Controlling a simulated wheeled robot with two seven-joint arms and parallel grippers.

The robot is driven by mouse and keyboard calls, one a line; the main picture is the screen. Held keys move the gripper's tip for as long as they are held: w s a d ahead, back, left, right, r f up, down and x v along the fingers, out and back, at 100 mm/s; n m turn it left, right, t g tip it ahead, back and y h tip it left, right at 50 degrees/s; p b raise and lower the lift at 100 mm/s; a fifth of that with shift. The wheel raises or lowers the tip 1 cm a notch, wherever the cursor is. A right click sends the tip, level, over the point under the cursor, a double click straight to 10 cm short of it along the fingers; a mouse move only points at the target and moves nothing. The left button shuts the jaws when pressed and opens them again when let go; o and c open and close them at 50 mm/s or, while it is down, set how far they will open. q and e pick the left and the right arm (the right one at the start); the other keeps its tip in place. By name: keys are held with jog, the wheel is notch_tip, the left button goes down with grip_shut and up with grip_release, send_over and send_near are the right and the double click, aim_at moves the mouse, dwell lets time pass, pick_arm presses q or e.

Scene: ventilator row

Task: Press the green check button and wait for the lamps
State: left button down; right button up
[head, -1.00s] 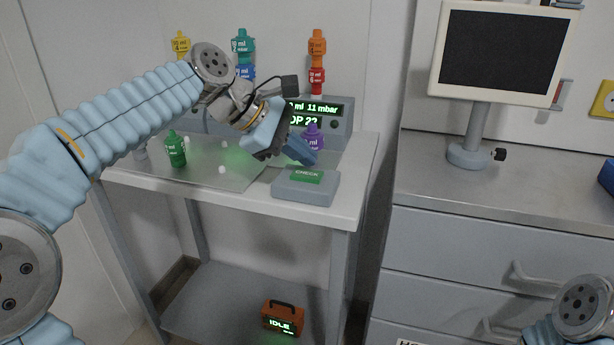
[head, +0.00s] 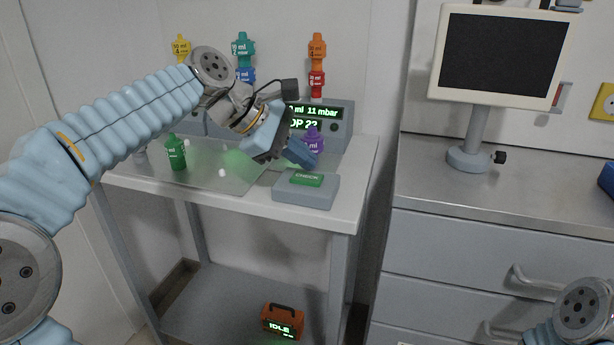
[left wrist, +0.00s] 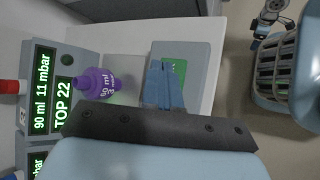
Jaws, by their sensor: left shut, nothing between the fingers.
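The green check button (head: 306,179) sits on a grey box (head: 290,194) at the front right of the grey table. My left gripper (head: 302,155) is shut and empty. It is above and just behind the button, its fingers pointing down to the right. In the left wrist view the shut fingers (left wrist: 164,85) partly cover the green button (left wrist: 180,72). I cannot tell any contact. The ventilator display (head: 314,111) reads "11 mbar" and "TOP 22" in the left wrist view (left wrist: 55,100). An orange box (head: 283,321) on the lower shelf reads "IDLE".
A purple bottle (head: 313,139) stands close behind my left gripper. A green bottle (head: 176,152) and small white balls are on the table's left. Yellow, teal, blue, orange and red pieces stand at the back. A monitor (head: 503,55) stands on the right counter.

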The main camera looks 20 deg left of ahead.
aim_at(302, 178)
pick_arm(q)
jog(key=shift+f, duration=0.2)
dwell(0.6)
jog(key=shift+f, duration=0.25)
jog(key=shift+f, duration=0.35)
dwell(0.6)
dwell(0.3)
jog(key=shift+r+p, duration=0.7)
jog(key=shift+r, duration=0.1)
notch_tip(302, 178, up, 5)
jog(key=p, duration=0.5)
